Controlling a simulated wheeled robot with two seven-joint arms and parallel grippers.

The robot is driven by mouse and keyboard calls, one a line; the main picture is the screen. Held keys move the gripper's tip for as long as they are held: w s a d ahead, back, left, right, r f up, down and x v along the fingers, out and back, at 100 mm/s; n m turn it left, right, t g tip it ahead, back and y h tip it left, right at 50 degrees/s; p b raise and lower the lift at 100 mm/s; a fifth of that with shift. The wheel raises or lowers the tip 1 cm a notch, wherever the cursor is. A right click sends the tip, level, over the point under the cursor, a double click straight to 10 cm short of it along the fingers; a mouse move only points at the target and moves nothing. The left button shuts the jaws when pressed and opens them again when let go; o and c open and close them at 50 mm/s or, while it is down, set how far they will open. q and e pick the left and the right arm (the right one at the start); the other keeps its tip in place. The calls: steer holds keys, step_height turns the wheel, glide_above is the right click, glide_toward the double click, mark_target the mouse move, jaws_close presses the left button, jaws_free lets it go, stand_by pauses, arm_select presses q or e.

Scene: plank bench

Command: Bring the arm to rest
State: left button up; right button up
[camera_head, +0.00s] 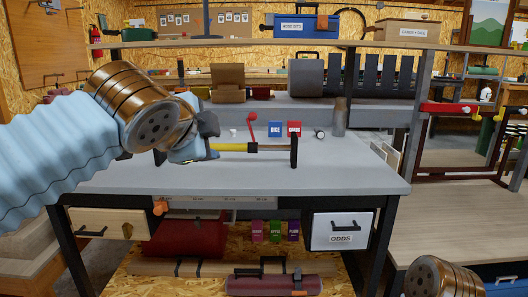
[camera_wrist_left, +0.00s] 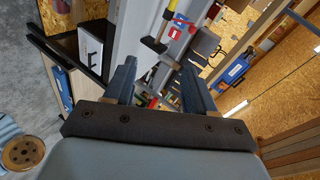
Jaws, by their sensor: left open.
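My left arm comes in from the left in a pale blue sleeve with a copper-coloured joint. My left gripper (camera_head: 207,140) is in front of the grey workbench top (camera_head: 330,178) and covers part of what lies behind it. In the left wrist view its two dark fingers (camera_wrist_left: 158,72) stand apart with nothing between them. A copper-coloured part of my other arm shows at the bottom right of the head view; its gripper is out of sight.
A bar clamp with a yellow handle (camera_head: 230,148) is behind the left gripper. Blue (camera_head: 275,129) and red (camera_head: 294,128) boxes and a grey post (camera_head: 340,117) stand on the bench. A shelf (camera_head: 240,42) crosses above. A white ODDS drawer (camera_head: 340,231) sits below. The bench front is clear.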

arm_select(q)
steer(key=w+d+f+n+g+h, duration=0.1)
steer(key=w+d+f+g, duration=0.2)
steer(key=f, duration=0.8)
steer(key=w+d+f+n+g+h, duration=0.15)
steer(key=w+f, duration=0.25)
steer(key=f, duration=0.7)
step_height(320, 180, down, 21)
steer(key=s+n+g, duration=0.2)
steer(key=n+g, duration=0.1)
steer(key=n, duration=0.1)
steer(key=s+a+f+n+g, duration=0.1)
steer(key=s+f+n, duration=0.3)
steer(key=f, duration=0.5)
steer(key=s+a+f+n+g, duration=0.1)
steer(key=s+f+n+g, duration=0.1)
steer(key=s+f, duration=0.65)
steer(key=s+a+f+n+g, duration=0.1)
steer(key=s+a+f+n, duration=0.2)
steer(key=s+f+n, duration=0.3)
steer(key=s+f, duration=0.4)
steer(key=s, duration=0.1)
